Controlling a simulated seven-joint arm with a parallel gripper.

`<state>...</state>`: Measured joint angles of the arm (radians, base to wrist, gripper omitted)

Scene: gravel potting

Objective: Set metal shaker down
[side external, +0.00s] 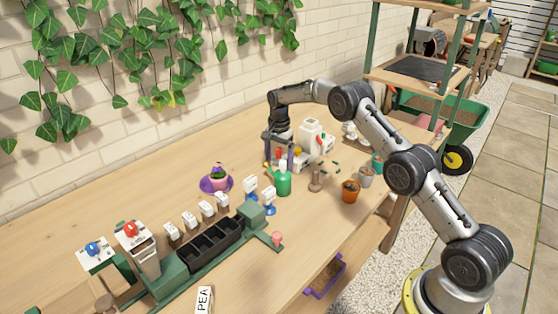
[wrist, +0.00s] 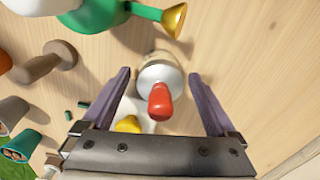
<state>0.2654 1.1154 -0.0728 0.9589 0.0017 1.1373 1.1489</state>
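My gripper (side external: 279,158) is low over the back middle of the bench; its dark fingers also show in the wrist view (wrist: 159,76). The fingers are wide apart, with a gap on each side of a round item (wrist: 152,71) that has a grey metal-looking top and a pale body. A red knob or spout (wrist: 160,102) shows in front of that top. This item may be the metal shaker; I cannot tell for sure. It appears to stand on the wood, and no finger visibly touches it.
A green watering can (side external: 283,184) with a brass rose (wrist: 174,20) stands close by. A wooden tool (side external: 316,180), a terracotta pot (side external: 350,191) and a white machine (side external: 312,136) are near. A black tray (side external: 213,247) lies front left. Bare bench shows at front right.

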